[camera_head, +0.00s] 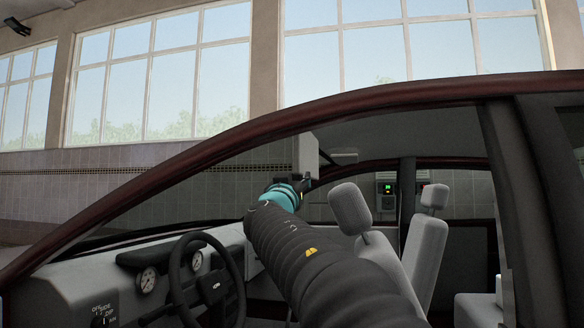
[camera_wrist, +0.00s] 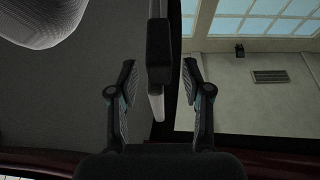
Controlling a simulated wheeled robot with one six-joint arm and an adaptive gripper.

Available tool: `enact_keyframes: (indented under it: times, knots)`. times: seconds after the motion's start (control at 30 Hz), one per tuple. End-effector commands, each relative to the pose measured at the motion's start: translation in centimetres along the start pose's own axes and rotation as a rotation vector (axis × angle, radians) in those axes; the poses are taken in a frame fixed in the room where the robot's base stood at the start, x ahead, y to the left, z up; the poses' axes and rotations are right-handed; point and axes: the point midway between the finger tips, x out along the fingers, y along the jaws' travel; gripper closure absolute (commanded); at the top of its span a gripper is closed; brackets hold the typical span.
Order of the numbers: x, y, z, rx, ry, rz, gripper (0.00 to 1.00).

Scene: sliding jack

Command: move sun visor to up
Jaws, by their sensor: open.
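The sun visor (camera_head: 305,154) is a pale grey panel hanging down below the roof edge, near the top of the windscreen. In the wrist view the pale, narrow visor edge (camera_wrist: 157,106) appears nearly edge-on, with a dark block (camera_wrist: 159,54) across its middle. My gripper (camera_head: 298,182) is at the visor's lower part in the head view. In the wrist view my gripper (camera_wrist: 159,80) is open, one finger on each side of the dark block and visor edge, with gaps showing on both sides. Contact is not visible. The visor's hinge is hard to make out.
The dark red roof frame (camera_head: 300,122) arches over my arm. The steering wheel (camera_head: 208,280) and dashboard (camera_head: 75,275) are at lower left. The front seat headrests (camera_head: 349,208) stand to the right of my arm. A pale rounded shape (camera_wrist: 40,18) fills the wrist view's upper left.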

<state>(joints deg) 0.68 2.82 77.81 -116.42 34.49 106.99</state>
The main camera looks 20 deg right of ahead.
Motion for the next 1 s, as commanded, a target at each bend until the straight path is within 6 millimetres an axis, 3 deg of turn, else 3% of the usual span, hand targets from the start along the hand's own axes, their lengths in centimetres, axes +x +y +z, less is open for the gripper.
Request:
enact_keyframes:
  times: [0.2, 0.63, 0.83, 1.0]
  knots:
    - [2.9, 0.0, -0.1, -0.001, 0.0, 0.001, 0.51]
    - [3.6, 0.0, 0.0, 0.0, 0.0, -0.001, 0.51]
    - [3.6, 0.0, 0.0, 0.0, 0.0, -0.001, 0.99]
    - [3.6, 0.0, 0.0, 0.0, 0.0, -0.001, 1.0]
